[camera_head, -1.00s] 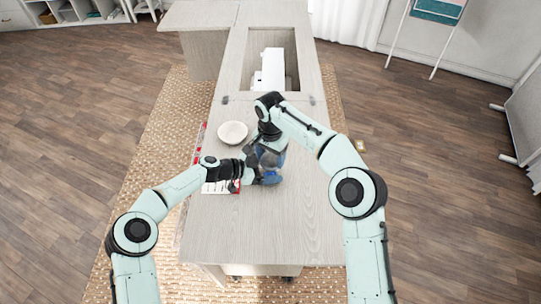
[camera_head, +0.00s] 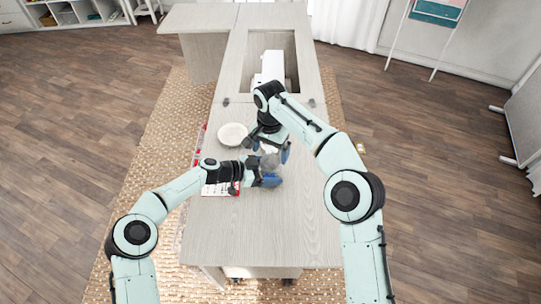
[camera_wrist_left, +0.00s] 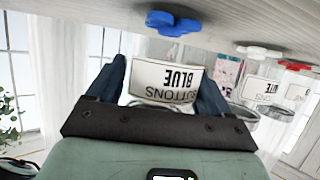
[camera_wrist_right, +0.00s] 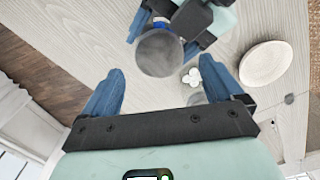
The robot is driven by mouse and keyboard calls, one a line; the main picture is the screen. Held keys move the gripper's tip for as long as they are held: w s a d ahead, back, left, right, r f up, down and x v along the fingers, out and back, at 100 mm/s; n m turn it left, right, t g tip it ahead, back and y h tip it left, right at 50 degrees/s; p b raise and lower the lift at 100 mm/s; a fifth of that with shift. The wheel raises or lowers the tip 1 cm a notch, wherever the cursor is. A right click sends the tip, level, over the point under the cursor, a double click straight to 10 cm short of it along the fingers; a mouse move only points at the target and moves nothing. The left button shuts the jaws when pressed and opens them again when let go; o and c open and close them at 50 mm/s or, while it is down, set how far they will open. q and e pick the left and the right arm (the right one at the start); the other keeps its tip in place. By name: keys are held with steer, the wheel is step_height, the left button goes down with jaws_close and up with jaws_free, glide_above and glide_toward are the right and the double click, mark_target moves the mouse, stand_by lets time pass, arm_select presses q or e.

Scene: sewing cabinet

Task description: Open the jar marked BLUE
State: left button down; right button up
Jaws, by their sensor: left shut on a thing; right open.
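The jar marked BLUE (camera_wrist_left: 168,78) is clear glass with a white label reading BUTTONS BLUE. It appears upside down in the left wrist view, with blue buttons (camera_wrist_left: 173,23) at its base on the table. My left gripper (camera_head: 268,178) is shut around it; its fingers also show in the left wrist view (camera_wrist_left: 163,85). A round grey top (camera_wrist_right: 160,53) shows in the right wrist view; I cannot tell whether it is a lid. My right gripper (camera_head: 268,148) is open above and beside the jar, with both fingers apart and empty in the right wrist view (camera_wrist_right: 163,75).
A jar marked WHITE (camera_wrist_left: 258,90) and a jar with red contents (camera_wrist_left: 295,65) stand close by. A pale bowl (camera_head: 232,134) is left of my right gripper. A red-and-white item (camera_head: 220,189) lies under my left arm. The table's front part (camera_head: 260,235) is clear.

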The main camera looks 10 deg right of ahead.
arm_select(q)
jaws_free()
